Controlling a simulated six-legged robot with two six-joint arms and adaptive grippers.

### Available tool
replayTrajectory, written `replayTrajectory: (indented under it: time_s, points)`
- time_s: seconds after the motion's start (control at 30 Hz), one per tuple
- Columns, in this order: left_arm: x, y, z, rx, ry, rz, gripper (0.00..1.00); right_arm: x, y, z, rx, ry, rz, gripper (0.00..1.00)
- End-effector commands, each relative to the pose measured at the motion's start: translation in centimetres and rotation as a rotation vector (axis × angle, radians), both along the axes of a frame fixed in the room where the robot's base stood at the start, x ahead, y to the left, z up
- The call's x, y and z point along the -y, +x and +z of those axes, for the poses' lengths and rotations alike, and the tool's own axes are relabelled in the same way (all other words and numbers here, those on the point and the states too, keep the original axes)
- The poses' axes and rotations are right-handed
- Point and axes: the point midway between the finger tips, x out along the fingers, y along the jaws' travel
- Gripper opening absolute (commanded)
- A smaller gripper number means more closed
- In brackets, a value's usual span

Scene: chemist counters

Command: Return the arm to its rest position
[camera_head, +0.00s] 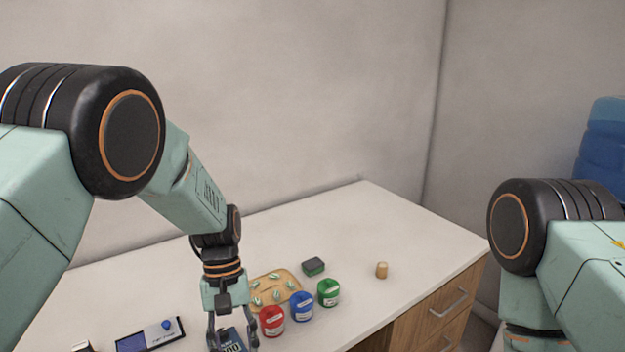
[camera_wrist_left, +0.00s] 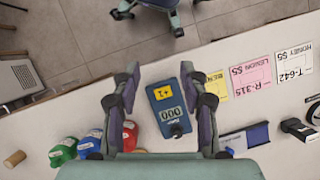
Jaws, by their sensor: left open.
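My left gripper (camera_head: 233,342) hangs at the end of the left arm over the front part of the white counter (camera_head: 345,230). In the left wrist view the gripper (camera_wrist_left: 160,78) has its two fingers spread apart. A dark blue device (camera_wrist_left: 171,110) with a yellow +1 button and a 000 display shows between the fingers, with gaps on both sides. In the head view it is partly cut off by the lower edge. My right arm shows at the right of the head view, and its gripper is outside the frame.
Red (camera_head: 272,322), blue (camera_head: 301,307) and green (camera_head: 328,293) jars stand right of the gripper, before a tray (camera_head: 262,280) of green-and-white pieces. A sponge-like block (camera_head: 313,267) and a cork (camera_head: 381,270) lie beyond. A scale-like device (camera_head: 148,336) is left. Labelled cards (camera_wrist_left: 252,75) show in the wrist view.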

Motion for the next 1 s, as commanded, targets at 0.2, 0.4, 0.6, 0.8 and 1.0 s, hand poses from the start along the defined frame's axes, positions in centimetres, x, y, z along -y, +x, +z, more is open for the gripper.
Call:
replayTrajectory:
  time_s: [0.2, 0.4, 0.6, 0.8, 1.0]
  points:
    - [-0.8, -0.5, -1.5, 0.007, 0.008, 0.001, 0.44, 0.0, 0.0, 0.0, 0.001, 0.000, 0.001, 0.00]
    - [-2.5, -2.2, -5.1, 0.043, 0.029, -0.007, 0.44, 0.0, 0.0, 0.0, 0.001, 0.000, 0.001, 0.00]
    - [-4.5, -5.3, -9.2, 0.087, 0.055, -0.026, 0.44, 0.0, 0.0, 0.0, 0.001, 0.000, 0.001, 0.00]
    - [-7.0, -11.1, -14.1, 0.149, 0.084, -0.072, 0.44, 0.0, 0.0, 0.0, 0.001, 0.000, 0.001, 0.00]
    - [-8.8, -18.1, -17.0, 0.228, 0.093, -0.140, 0.44, 0.0, 0.0, 0.0, 0.000, 0.000, 0.001, 0.00]
